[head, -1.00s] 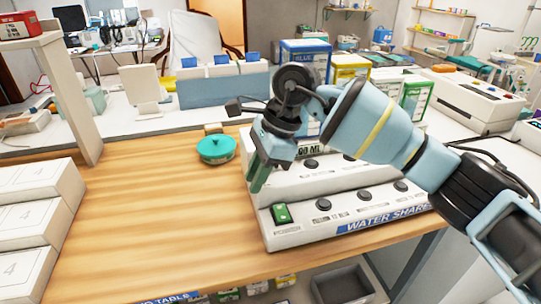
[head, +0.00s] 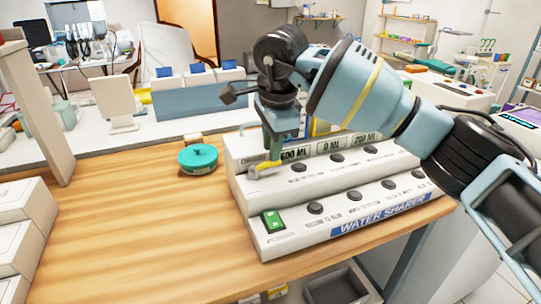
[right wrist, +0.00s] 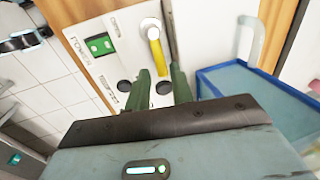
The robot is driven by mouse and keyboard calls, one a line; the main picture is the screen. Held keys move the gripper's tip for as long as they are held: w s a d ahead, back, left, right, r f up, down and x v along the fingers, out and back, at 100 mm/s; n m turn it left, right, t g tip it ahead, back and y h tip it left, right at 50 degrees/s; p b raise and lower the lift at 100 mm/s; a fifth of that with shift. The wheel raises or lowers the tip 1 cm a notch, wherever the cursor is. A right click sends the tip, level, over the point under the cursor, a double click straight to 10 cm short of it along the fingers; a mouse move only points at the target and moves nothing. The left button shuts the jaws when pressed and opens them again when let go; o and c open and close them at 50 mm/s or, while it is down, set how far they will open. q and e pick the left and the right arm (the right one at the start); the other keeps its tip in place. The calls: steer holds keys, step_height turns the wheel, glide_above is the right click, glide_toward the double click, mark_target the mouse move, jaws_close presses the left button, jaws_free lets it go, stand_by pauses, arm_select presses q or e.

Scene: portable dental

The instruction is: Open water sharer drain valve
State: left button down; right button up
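The water sharer (head: 300,205) is a white two-step machine with several black knobs and a green switch. In the right wrist view the yellow handle (right wrist: 158,60) extends from a round white hub (right wrist: 150,28). My right gripper (head: 274,148) points down just above and behind the handle in the head view. In the right wrist view its green fingers (right wrist: 160,84) are apart, with the handle beyond the gap between their tips. Contact cannot be told. My left gripper is out of view.
A teal round container (head: 198,160) stands on the wooden table (head: 130,220) left of the machine. White boxes (head: 20,225) are stacked at the left. The table between them is clear. A blue-rimmed tray (right wrist: 240,80) shows in the right wrist view.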

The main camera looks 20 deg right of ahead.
steer(key=shift+w+f, duration=0.15)
steer(key=shift+f, duration=0.65)
steer(key=shift+w+f, duration=0.15)
steer(key=shift+f, duration=0.6)
jaws_close()
